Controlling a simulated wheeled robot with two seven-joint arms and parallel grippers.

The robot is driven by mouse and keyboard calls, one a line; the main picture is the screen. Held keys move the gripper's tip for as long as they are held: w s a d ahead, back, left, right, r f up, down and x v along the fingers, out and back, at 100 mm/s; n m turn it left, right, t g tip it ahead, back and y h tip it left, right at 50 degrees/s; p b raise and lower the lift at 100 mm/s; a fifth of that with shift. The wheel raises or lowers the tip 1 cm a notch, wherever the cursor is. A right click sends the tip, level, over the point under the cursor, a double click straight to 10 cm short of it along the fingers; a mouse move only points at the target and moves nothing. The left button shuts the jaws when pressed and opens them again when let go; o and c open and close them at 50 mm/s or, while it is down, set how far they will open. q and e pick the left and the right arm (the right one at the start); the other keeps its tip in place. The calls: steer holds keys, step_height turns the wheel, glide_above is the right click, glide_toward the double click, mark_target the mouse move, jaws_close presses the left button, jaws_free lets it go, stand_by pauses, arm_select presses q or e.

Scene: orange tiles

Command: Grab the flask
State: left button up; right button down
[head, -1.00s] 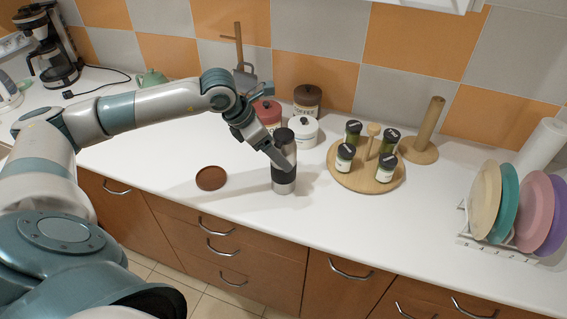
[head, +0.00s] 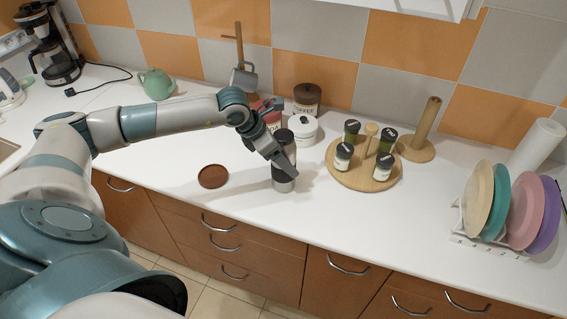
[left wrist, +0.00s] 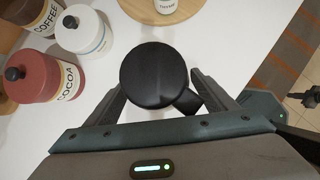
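The flask (head: 284,186) stands upright on the white counter, dark on top with a silvery base. In the left wrist view its round black lid (left wrist: 154,74) lies between my fingers, with a small dark part at its lower right. My left gripper (head: 282,160) is at the flask's upper part, its fingers in front of and beside it. In the left wrist view my left gripper (left wrist: 160,84) is open, with one finger on each side of the lid; the right finger is very close to it. Contact is not clear. My right gripper is not recognisable in either view.
A white canister (head: 302,131), red cocoa canister (head: 270,116) and brown coffee canister (head: 307,97) stand behind the flask. A round wooden tray (head: 352,180) with spice jars is to the right. A brown coaster (head: 213,176) lies left. The counter in front is clear.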

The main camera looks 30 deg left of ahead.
mark_target(284, 147)
arm_select(q)
steer(key=c, duration=1.4)
steer(key=shift+o, duration=0.2)
steer(key=shift+w+r, duration=0.1)
steer(key=shift+r, duration=0.05)
steer(key=shift+r+b, duration=0.5)
steer(key=shift+b, duration=0.1)
steer(key=r, duration=0.1)
steer(key=r+b, duration=0.1)
steer(key=d+r+b, duration=0.1)
steer(key=shift+s, duration=0.3)
steer(key=s+d+r+b, duration=0.4)
steer(key=s+d+r, duration=0.2)
steer(key=d, duration=0.2)
steer(key=shift+s+r, duration=0.35)
steer(key=shift+r, duration=0.05)
steer(key=shift+d, duration=0.1)
